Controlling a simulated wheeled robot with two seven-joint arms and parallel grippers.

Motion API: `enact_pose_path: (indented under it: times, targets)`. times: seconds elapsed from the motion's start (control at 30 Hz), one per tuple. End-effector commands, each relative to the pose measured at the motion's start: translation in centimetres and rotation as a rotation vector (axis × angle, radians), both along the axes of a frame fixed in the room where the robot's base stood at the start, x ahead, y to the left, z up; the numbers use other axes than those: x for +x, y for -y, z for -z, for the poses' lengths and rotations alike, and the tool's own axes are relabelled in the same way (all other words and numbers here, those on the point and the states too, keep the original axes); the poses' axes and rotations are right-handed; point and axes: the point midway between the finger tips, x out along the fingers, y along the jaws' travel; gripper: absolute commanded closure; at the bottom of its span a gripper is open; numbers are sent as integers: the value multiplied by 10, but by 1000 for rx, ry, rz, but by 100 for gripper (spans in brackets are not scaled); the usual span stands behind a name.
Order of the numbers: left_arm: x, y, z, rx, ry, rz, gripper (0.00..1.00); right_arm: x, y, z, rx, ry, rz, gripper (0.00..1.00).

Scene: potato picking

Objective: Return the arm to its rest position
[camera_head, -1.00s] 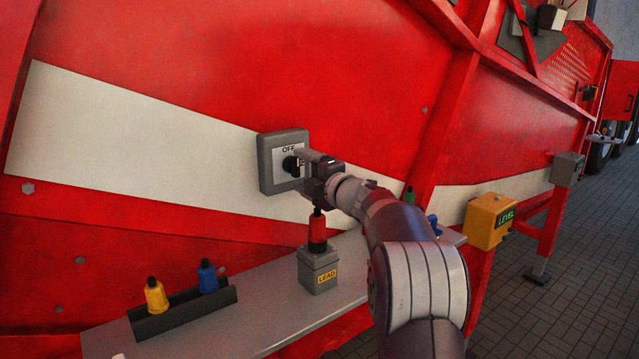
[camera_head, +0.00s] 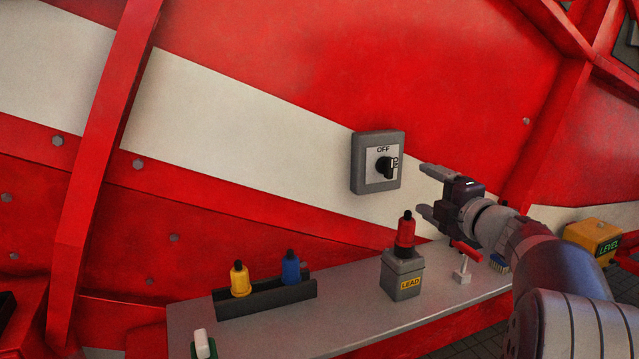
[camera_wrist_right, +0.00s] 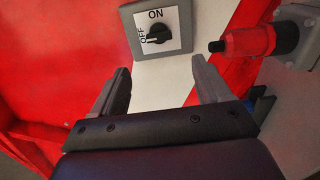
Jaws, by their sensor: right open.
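My right gripper (camera_head: 428,190) is open and empty, in front of the red machine wall and to the right of the switch box. Both fingers also show apart in the right wrist view (camera_wrist_right: 160,90). The grey switch box (camera_head: 358,165) is on the white stripe, with a black knob (camera_head: 385,167) and the word OFF above it. In the right wrist view the switch plate (camera_wrist_right: 178,30) lies beyond the fingers, apart from them, with ON and OFF legible. My left gripper is not in view.
A grey shelf (camera_head: 340,325) below holds a red plug (camera_head: 405,233) in a LEAD box (camera_head: 403,277), yellow (camera_head: 239,280) and blue (camera_head: 291,268) plugs in a dark rack, and a red-handled lever (camera_head: 465,252). A yellow LEVEL box (camera_head: 595,240) stands at the right.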

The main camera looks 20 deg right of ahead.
Motion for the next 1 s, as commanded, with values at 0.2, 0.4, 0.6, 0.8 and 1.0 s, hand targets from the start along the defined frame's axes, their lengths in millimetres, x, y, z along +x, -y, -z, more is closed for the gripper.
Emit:
enact_pose_path:
  times: [0.2, 0.4, 0.6, 0.8, 1.0]
  targets:
    - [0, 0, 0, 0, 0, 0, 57, -7, 50, 32, 268, -60, 271, 23]
    - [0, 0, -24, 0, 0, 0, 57, -74, 16, 192, 1044, -424, 866, 23]
    - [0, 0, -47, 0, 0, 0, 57, -176, -125, 277, 1337, -896, 1212, 23]
    - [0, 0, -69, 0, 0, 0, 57, -236, -214, 281, 1266, -1167, 1229, 23]
    - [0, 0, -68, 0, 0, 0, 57, -232, -227, 281, 1223, -1189, 1178, 23]
